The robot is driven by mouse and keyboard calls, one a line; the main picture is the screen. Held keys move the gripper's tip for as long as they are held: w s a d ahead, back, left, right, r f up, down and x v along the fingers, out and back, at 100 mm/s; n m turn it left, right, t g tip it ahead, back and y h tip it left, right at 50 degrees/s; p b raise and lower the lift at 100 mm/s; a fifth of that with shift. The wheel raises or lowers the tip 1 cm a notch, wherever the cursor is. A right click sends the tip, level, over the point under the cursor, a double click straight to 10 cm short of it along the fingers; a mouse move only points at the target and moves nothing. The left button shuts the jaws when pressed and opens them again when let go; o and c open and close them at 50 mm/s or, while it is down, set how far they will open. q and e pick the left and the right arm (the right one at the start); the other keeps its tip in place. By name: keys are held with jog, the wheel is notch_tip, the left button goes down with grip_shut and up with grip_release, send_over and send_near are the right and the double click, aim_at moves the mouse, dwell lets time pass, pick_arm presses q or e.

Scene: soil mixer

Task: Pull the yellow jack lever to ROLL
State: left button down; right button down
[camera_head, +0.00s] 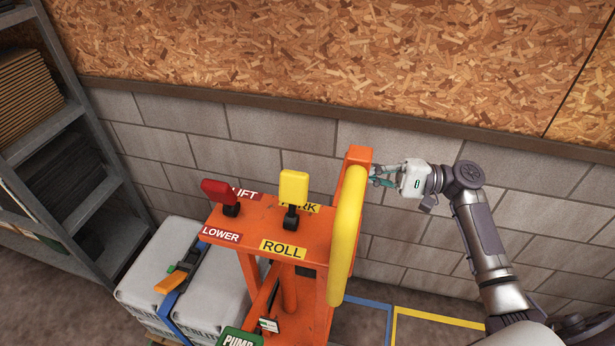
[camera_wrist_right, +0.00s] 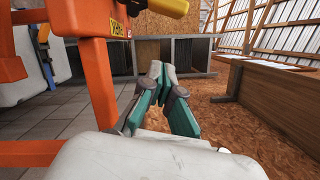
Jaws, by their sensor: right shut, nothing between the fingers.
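The yellow jack lever (camera_head: 294,188) stands on top of the orange jack frame (camera_head: 258,222), between a mostly covered label at its far side ending in "RK" and the ROLL label (camera_head: 283,249) nearer to me. Its head is beside the far label. My right gripper (camera_head: 375,176) is to the right of the frame, beyond the thick yellow bar (camera_head: 346,235), apart from the lever. In the right wrist view its fingers (camera_wrist_right: 155,72) are together and empty, with the orange frame (camera_wrist_right: 95,75) to their left. My left gripper is not in view.
A red lever (camera_head: 220,192) with LIFT and LOWER labels sits left of the yellow one. The upright yellow bar and orange post stand between my right gripper and the lever.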

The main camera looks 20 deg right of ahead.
aim_at(293, 201)
jog(key=a+p, duration=0.2)
jog(key=a, duration=0.1)
jog(key=w+a+r+p, duration=0.1)
jog(key=a+p, duration=0.1)
jog(key=a, duration=0.2)
jog(key=a+r+p, duration=0.1)
jog(key=a+p, duration=0.2)
jog(key=shift+w+a, duration=0.2)
jog(key=shift+a, duration=0.15)
jog(key=shift+s+a, duration=0.3)
jog(key=shift+s, duration=0.35)
jog(key=shift+w+f, duration=0.1)
jog(key=shift+w, duration=0.05)
